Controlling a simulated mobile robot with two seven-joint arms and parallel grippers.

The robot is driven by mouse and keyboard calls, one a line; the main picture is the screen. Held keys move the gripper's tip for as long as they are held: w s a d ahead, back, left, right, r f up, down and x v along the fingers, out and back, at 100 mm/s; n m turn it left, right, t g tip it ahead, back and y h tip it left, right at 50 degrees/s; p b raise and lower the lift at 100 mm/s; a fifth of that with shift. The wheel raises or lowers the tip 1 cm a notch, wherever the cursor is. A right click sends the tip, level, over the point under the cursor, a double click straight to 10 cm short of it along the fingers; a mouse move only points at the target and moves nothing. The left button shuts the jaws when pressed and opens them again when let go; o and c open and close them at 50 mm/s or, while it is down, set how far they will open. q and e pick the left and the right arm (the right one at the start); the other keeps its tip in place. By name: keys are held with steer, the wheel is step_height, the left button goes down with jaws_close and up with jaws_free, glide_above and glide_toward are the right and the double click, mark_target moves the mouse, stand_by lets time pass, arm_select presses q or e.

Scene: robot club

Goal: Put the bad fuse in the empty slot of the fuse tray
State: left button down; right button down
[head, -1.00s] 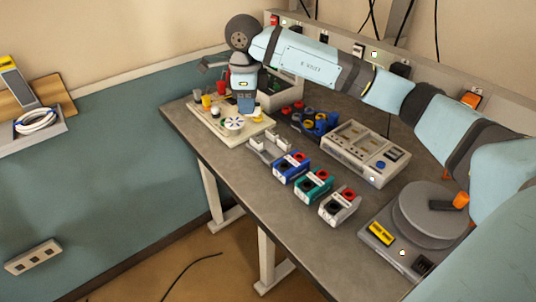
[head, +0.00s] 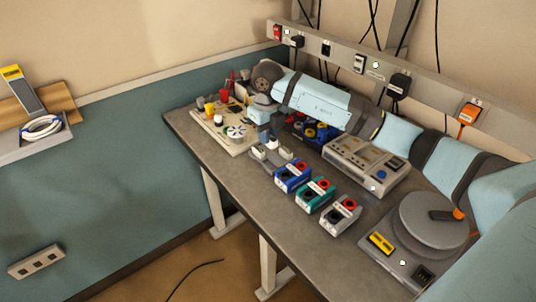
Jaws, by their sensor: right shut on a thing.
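My right gripper (head: 270,139) reaches in from the right and points down over the far part of the bench. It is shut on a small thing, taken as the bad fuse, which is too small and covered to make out. Its fingers are at a low grey holder with pale upright blocks (head: 258,153); I cannot tell whether they touch it. The fuse tray is not clearly identifiable; a cream board (head: 240,148) with red, yellow and white parts lies left of the gripper. My left gripper is not in view.
Blue (head: 292,176), green (head: 314,195) and grey (head: 341,215) blocks with red and black rounds line the front. Behind are a beige panel device (head: 366,165) and a dark holder of coloured rounds, partly behind my arm. A grey turntable (head: 432,222) stands at right.

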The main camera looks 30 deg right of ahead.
mark_target(268, 164)
steer(key=shift+f, duration=3.7)
steer(key=shift+f, duration=0.1)
steer(key=c, duration=1)
jaws_free()
steer(key=shift+f, duration=0.1)
step_height(268, 164, up, 12)
steer(key=shift+r, duration=0.2)
